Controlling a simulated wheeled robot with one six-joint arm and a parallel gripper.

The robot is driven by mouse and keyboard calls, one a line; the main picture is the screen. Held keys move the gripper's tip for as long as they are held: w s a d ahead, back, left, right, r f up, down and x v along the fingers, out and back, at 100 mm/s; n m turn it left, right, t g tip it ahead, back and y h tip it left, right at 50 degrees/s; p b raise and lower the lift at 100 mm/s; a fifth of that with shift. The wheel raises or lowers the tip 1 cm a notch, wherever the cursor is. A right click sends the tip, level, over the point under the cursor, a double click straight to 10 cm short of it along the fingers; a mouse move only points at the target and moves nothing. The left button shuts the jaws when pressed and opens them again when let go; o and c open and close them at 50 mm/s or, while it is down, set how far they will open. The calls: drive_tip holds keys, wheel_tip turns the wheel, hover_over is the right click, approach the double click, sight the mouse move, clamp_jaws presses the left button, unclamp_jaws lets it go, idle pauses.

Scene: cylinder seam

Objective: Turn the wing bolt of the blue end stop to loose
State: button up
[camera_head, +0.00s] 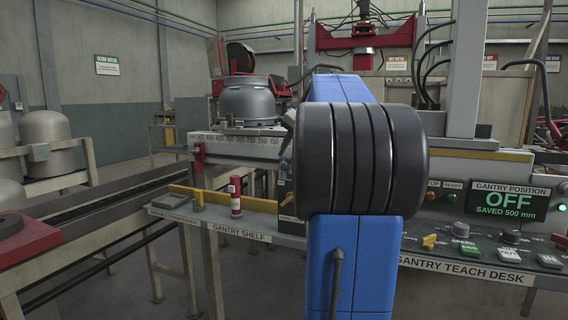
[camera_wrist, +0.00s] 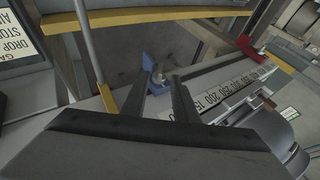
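The blue end stop (camera_wrist: 149,62) shows beyond my fingertips in the wrist view, at the edge of the scale rail (camera_wrist: 222,92). Its wing bolt (camera_wrist: 158,77) is a small grey piece that appears between the fingertips; its exact angle is too small to tell. My gripper (camera_wrist: 159,82) is open, with a clear gap between its two dark fingers. I cannot see either finger touching the bolt. In the head view my own arm hides the gripper and most of the stop; only a small blue part (camera_head: 284,166) shows left of the arm.
A red end stop (camera_head: 199,153) sits further left on the rail (camera_head: 225,142). The gantry shelf (camera_head: 262,222) in front carries a red-and-white cylinder (camera_head: 235,196) and a yellow bar (camera_head: 222,198). A grey vessel (camera_head: 248,100) stands behind. The teach desk (camera_head: 470,268) is at right.

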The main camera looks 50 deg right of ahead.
sight(283, 163)
drive_tip(key=shift+x, duration=2.35)
clamp_jaws()
drive_tip(key=shift+w+a, duration=0.1)
drive_tip(key=g, duration=0.2)
drive_tip(key=w+n+g+h, duration=0.1)
drive_tip(key=g, duration=0.1)
drive_tip(key=shift+w+a+r+g+h, duration=0.1)
drive_tip(key=shift+a+r+g+h, duration=0.1)
drive_tip(key=shift+g+h, duration=0.15)
drive_tip(key=n+g+h, duration=0.1)
drive_tip(key=g+h, duration=0.1)
drive_tip(key=g, duration=0.2)
drive_tip(key=w+f+n+g+h, duration=0.1)
drive_tip(key=g+h, duration=0.2)
drive_tip(key=g, duration=0.2)
drive_tip(key=w+a+f+n+g+h, duration=0.1)
drive_tip(key=n+g+h, duration=0.1)
drive_tip(key=g, duration=0.3)
drive_tip(key=shift+w+f+g+h, duration=0.1)
drive_tip(key=shift+g+h, duration=0.15)
drive_tip(key=shift+h, duration=0.1)
